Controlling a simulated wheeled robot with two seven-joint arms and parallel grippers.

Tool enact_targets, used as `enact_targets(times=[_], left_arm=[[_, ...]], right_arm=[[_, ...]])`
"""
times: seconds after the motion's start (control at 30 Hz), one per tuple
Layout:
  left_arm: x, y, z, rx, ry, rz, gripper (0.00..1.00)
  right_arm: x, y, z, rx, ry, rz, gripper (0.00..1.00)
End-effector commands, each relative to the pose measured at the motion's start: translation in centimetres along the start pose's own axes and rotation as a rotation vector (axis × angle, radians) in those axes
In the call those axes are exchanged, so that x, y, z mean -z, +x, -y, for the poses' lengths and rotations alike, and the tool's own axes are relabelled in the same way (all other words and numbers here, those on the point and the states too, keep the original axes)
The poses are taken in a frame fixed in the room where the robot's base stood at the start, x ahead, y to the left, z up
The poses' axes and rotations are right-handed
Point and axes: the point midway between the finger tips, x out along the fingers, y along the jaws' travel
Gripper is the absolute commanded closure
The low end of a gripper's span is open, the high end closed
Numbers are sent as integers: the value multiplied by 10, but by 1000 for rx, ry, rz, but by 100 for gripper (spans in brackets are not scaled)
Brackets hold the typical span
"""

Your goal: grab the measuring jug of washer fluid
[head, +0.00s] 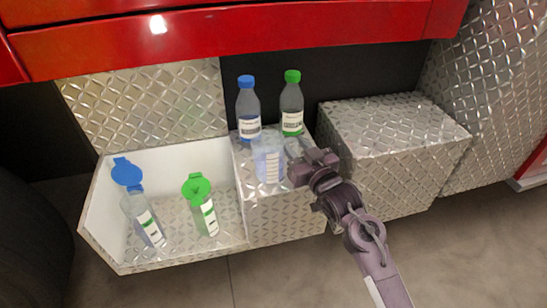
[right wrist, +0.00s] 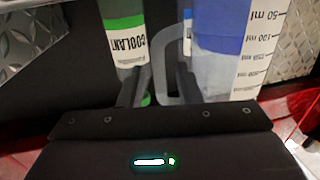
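The measuring jug (head: 268,158) is clear with a scale and bluish fluid. It stands upright on the front of the middle diamond-plate box. In the right wrist view the jug (right wrist: 222,50) fills the upper right, its handle (right wrist: 165,92) facing my gripper. My right gripper (head: 298,160) is at the handle side of the jug. In the right wrist view its two dark fingers (right wrist: 160,88) are apart, with part of the handle showing between them. I cannot tell whether they touch it. My left gripper is in no view.
A blue-capped bottle (head: 248,108) and a green-capped coolant bottle (head: 292,105) stand close behind the jug. An open white-lined bin (head: 105,205) at left holds a blue-lidded bottle (head: 142,210) and a green-lidded bottle (head: 203,208). A red bumper (head: 230,40) overhangs the back.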

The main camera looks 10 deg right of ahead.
Motion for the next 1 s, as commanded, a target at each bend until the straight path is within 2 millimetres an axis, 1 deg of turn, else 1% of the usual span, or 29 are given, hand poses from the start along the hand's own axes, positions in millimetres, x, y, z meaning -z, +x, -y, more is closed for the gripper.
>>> enact_targets(times=[0.13,0.37,0.83,1.0], left_arm=[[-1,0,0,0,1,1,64],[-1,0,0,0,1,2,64],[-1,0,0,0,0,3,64],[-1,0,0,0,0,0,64]], right_arm=[[0,0,0,0,0,0,69],[0,0,0,0,0,0,99],[1,0,0,0,0,-2,100],[5,0,0,0,0,-3,100]])
